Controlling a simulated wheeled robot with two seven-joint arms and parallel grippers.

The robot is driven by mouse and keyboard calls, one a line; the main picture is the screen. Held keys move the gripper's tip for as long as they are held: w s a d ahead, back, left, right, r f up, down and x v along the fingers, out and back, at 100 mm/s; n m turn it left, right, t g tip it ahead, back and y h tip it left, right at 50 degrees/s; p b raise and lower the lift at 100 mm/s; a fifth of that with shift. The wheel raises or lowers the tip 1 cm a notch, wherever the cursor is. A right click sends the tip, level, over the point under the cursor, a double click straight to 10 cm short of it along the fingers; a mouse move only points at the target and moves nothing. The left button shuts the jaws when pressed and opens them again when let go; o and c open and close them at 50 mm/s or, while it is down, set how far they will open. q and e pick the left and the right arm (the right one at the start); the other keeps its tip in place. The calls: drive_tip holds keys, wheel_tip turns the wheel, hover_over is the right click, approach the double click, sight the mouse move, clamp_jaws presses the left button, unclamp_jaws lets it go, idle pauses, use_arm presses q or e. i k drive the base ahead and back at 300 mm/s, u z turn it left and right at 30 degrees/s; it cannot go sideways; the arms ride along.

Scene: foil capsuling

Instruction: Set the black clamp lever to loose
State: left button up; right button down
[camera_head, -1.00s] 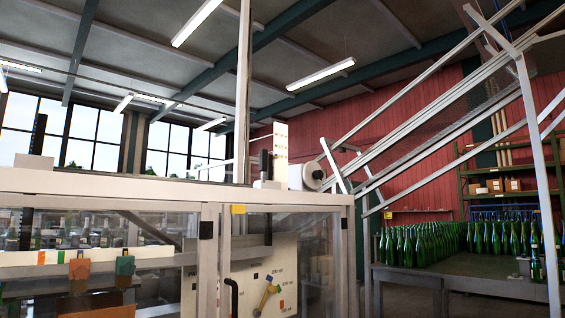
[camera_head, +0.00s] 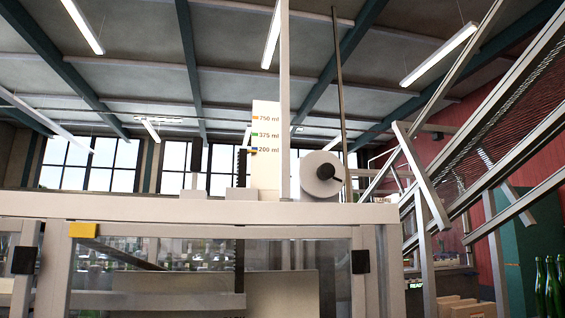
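On top of the machine frame stands a white round disc (camera_head: 308,186) with a small black lever or knob (camera_head: 328,173) at its middle, its short arm pointing right and slightly down. A black upright handle (camera_head: 197,158) stands further left on the frame. A black toothed rack (camera_head: 241,165) rises beside a white scale plate (camera_head: 265,145) marked 750 ml, 375 ml and 200 ml. I cannot tell for sure which black part is the clamp lever, nor its setting. Neither of my grippers is in view.
The machine's cream top beam (camera_head: 150,208) crosses the view, with clear panels below. A yellow block (camera_head: 84,230) and black latches (camera_head: 24,260) sit on its front. A sloping metal conveyor (camera_head: 480,130) rises right. Green bottles (camera_head: 546,285) stand at lower right.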

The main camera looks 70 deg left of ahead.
sight(197, 152)
drive_tip(key=i, duration=0.65)
drive_tip(key=u, duration=3.35)
